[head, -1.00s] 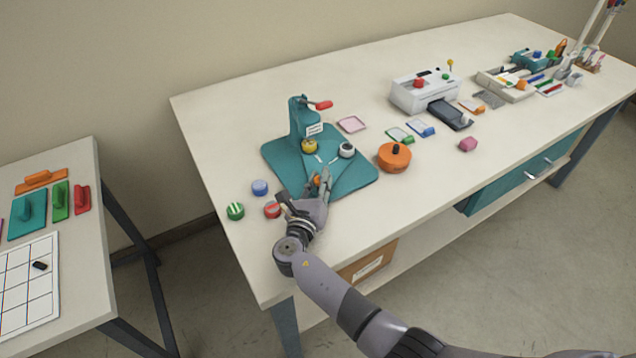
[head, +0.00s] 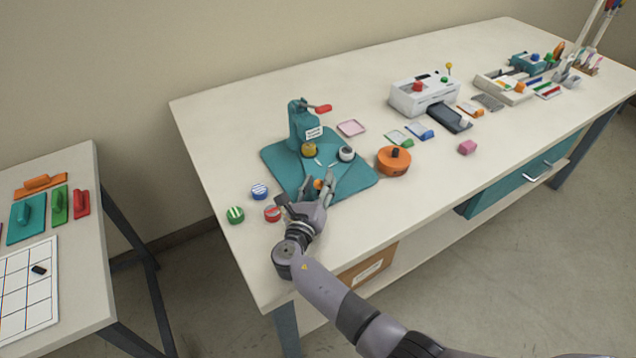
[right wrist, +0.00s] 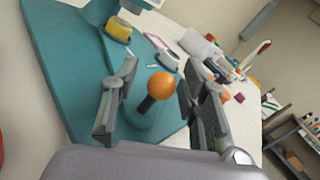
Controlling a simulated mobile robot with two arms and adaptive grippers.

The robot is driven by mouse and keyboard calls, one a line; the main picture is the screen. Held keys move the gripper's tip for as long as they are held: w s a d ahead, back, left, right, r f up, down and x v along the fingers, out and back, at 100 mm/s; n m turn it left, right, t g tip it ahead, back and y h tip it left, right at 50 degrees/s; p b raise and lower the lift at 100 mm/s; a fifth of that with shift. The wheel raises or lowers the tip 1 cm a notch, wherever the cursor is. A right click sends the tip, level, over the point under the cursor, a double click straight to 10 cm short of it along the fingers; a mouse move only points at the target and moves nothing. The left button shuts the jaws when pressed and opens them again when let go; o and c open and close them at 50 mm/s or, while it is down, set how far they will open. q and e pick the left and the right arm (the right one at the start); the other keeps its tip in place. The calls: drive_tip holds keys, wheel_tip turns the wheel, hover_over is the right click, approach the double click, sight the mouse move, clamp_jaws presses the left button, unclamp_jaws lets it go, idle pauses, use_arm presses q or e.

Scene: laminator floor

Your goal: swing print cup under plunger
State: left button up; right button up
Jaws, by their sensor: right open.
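The teal press (head: 303,125) stands upright on its teal base plate (head: 355,183), with a red-tipped lever at its top. A yellow cup (head: 309,150) sits below the press head, and a white-rimmed cup (head: 346,154) sits to its right. Both also show in the right wrist view, yellow (right wrist: 118,29) and white (right wrist: 167,60). I cannot tell which is the print cup. An orange knob (right wrist: 162,85) on a dark stem rises from the teal swing arm. My right gripper (head: 314,186) is open, with its fingers on either side of the knob, apparently without gripping it. My left gripper is out of view.
Blue (head: 259,191), green (head: 235,215) and red (head: 272,214) round pieces lie left of the base. A round orange tool (head: 393,161) stands to its right. A white laminator (head: 422,95) is farther back. The table is clear in front of the pink block (head: 467,147).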

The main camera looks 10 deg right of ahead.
drive_tip(key=shift+s+f, duration=0.1)
drive_tip(key=shift+s, duration=0.05)
drive_tip(key=v, duration=1.1)
drive_tip(key=shift+s+a, duration=0.3)
